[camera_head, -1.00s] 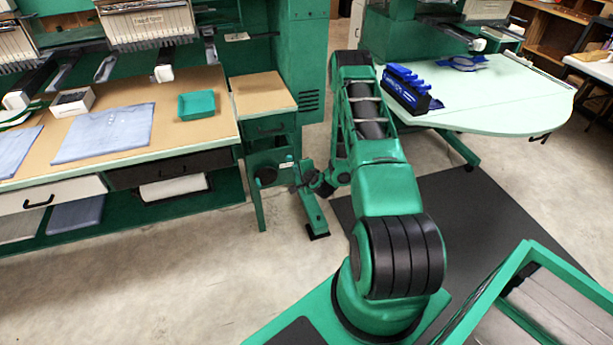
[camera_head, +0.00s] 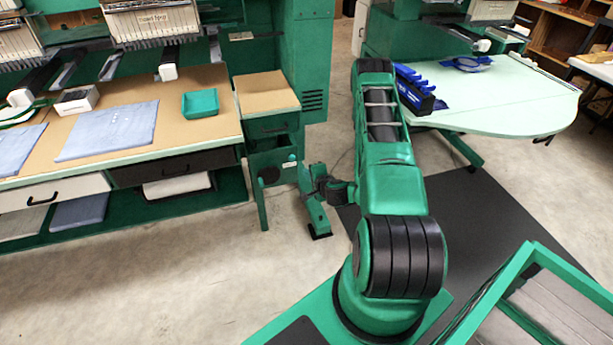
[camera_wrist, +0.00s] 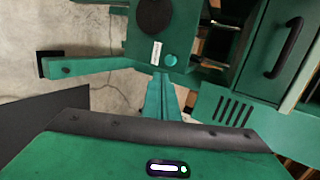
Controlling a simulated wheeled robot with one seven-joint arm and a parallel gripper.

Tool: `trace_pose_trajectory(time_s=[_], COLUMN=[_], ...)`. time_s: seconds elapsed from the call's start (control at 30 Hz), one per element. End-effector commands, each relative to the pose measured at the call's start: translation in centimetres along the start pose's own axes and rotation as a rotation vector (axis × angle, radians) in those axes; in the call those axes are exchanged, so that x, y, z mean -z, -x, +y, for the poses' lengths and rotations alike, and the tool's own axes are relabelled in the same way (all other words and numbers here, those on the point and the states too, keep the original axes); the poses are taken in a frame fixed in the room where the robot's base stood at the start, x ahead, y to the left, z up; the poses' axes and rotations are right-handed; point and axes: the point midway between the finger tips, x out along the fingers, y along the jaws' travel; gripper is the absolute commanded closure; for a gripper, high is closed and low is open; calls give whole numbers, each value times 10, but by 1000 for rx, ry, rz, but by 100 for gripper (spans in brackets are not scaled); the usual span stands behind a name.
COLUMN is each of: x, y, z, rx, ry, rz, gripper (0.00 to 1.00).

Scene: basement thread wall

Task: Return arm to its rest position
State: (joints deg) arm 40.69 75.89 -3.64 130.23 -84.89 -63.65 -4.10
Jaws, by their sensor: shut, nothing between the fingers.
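My gripper shows in the wrist view (camera_wrist: 161,90) as a pair of narrow green fingers lying together, shut and empty. It points toward a green cabinet stand (camera_wrist: 165,35) with a black knob and a teal button. In the head view my arm reaches out from the base and bends at the elbow near the pale table.
A small drawer cabinet (camera_head: 268,97) stands ahead. A pale green table (camera_head: 510,105) with a blue rack (camera_head: 413,92) lies close to my elbow. At left, a tan worktable (camera_head: 175,125) holds a blue cloth (camera_head: 110,130) and a teal tray (camera_head: 201,103). Open floor (camera_head: 200,270) lies at lower left.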

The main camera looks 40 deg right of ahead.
Motion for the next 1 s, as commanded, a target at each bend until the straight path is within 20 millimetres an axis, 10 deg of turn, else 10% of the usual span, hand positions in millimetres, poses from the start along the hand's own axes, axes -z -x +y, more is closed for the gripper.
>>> trace_pose_trajectory(time_s=[0.67, 1.0], x=[0, -56], y=[2, 15], z=[-2, -72], rx=[1, 47], ry=[4, 258], rz=[-3, -222], gripper=[100, 100])
